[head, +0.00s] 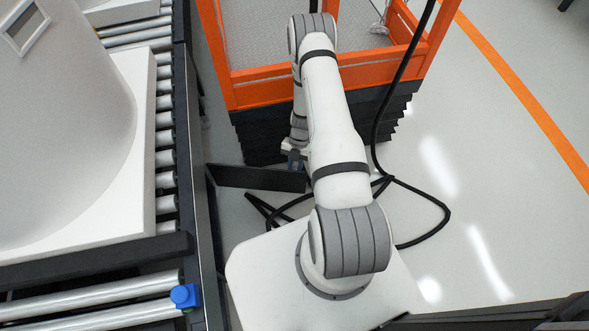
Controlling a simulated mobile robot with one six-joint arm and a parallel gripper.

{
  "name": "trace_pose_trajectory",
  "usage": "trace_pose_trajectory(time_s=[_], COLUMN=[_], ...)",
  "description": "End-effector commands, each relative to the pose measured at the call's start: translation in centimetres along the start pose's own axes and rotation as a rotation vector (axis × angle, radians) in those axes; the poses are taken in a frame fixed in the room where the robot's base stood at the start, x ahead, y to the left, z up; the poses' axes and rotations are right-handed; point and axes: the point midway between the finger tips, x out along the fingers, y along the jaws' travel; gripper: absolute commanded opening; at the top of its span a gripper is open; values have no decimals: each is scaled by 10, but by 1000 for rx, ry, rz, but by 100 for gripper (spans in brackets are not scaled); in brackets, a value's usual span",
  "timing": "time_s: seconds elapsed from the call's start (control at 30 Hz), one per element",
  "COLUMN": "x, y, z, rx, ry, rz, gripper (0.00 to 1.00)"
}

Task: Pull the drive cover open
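A dark flat panel (255,178), which looks like the drive cover, sticks out to the right from the side of the conveyor frame (200,215). It stands at an angle to the frame, seen nearly edge-on from above. My gripper (294,163) is at the panel's outer right end, close to its top edge. My white arm hides part of the gripper and the end of the panel. I cannot tell whether the fingers touch the panel or are shut on it.
A roller conveyor (165,103) carrying a large white tank (60,110) on a pale base runs along the left. A blue knob (185,296) sits at its near corner. An orange-railed lift (262,88) stands ahead. Black cables (425,237) loop over the floor; open floor lies right.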

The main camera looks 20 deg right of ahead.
Motion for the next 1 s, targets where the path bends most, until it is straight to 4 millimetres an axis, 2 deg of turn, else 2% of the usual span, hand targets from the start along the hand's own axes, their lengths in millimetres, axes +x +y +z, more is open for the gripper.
trace_pose_trajectory(time_s=[0.03,0.1,0.3,0.67,0.83,0.93,1.0], x=[-14,-26,-48,-52,-61,-84,-112], y=[0,1,1,1,8,24,41], z=[-5,-10,-20,-22,-19,-13,-7], rx=[-1,0,-1,-1,19,73,141], ry=[-1,-1,-1,0,-24,-85,-156], rz=[1,0,0,-1,20,74,137], gripper=[22,22,22,22,8,0,0])
